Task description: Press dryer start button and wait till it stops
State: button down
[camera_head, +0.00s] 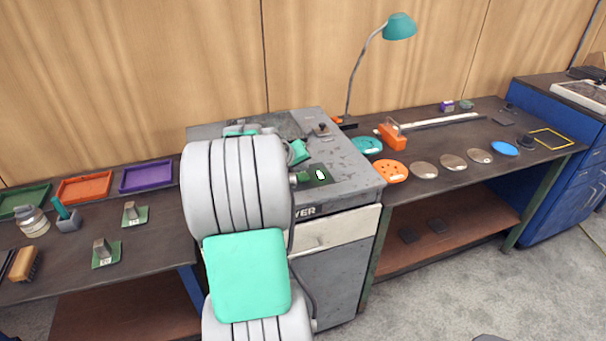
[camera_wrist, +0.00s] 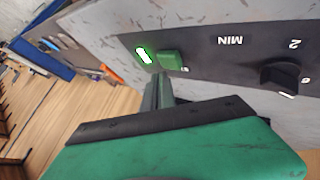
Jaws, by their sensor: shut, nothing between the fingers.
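The grey dryer (camera_head: 345,165) stands in the middle of the head view, partly hidden behind my arm. In the wrist view its dark control panel (camera_wrist: 210,50) carries a green button (camera_wrist: 170,61), a lit green-white indicator (camera_wrist: 143,54) beside it, and a black dial (camera_wrist: 284,75) near the "MIN" marking. The lit indicator also shows in the head view (camera_head: 321,175). My gripper (camera_wrist: 160,80) is shut and empty, its fingertips at the near edge of the green button. I cannot tell whether they touch it. My arm hides part of the panel in the head view.
On the bench right of the dryer lie an orange disc (camera_head: 390,171), a teal disc (camera_head: 367,145) and several others, with a teal lamp (camera_head: 399,26) behind. Left, the bench holds an orange tray (camera_head: 84,187), a purple tray (camera_head: 146,176) and a jar (camera_head: 33,222).

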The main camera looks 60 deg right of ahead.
aim_at(302, 177)
jog(key=shift+r+p, duration=1.45)
jog(key=shift+r, duration=1.1)
